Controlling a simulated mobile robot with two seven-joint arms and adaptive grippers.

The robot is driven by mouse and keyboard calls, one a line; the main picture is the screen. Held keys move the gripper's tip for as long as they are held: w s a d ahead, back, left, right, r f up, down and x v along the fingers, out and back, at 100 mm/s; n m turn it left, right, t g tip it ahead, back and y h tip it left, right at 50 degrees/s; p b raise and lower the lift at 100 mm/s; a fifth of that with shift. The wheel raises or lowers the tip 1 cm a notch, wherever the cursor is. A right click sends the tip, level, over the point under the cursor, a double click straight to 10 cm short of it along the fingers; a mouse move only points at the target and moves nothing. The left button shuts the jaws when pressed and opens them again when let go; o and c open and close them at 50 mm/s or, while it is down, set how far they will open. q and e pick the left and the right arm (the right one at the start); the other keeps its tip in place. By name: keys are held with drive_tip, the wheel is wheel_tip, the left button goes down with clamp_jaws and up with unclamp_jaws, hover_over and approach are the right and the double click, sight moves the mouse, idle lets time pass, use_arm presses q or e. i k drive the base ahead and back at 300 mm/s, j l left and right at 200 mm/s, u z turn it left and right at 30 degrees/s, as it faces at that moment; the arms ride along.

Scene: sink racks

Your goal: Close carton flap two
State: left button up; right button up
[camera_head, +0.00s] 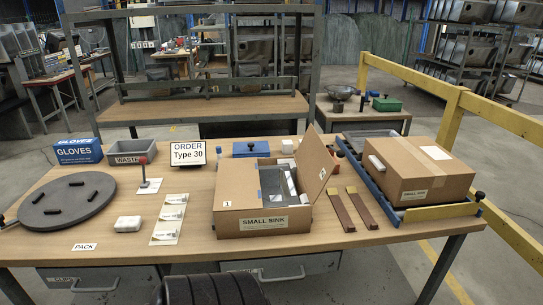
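An open cardboard carton labelled SMALL SINK (240,226) stands at the middle of the packing table. A grey sink (278,186) with a bit of blue shows inside it. The flap marked 1 (236,188) lies about flat on the left side of the carton; I cannot tell whether it is folded in. The right flap (314,163), with a small label that looks like a 2, stands up and leans from the right side, apart from the opening. Neither of my grippers is in view.
A closed SMALL SINK carton (425,165) sits on a blue-railed stand at right. Two brown strips (351,209) lie between the cartons. A grey turntable (68,200), WASTE bin (130,151), GLOVES box (77,151) and white cards (170,219) are at left. A yellow rail (453,118) runs at right.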

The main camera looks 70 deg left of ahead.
sight(317, 165)
drive_tip(key=u, duration=0.4)
drive_tip(key=i+u, duration=0.1)
drive_tip(key=u, duration=0.3)
drive_tip(key=l+u, duration=0.1)
drive_tip(key=u, duration=0.3)
drive_tip(key=i+l+u, duration=0.1)
drive_tip(key=u, duration=0.7)
drive_tip(key=i+l+u, duration=0.15)
drive_tip(key=l+u, duration=0.2)
drive_tip(key=l, duration=0.3)
drive_tip(key=i+l+u, duration=0.1)
drive_tip(key=l+u, duration=0.25)
drive_tip(key=l, duration=0.3)
drive_tip(key=l+u, duration=0.35)
drive_tip(key=l, duration=0.35)
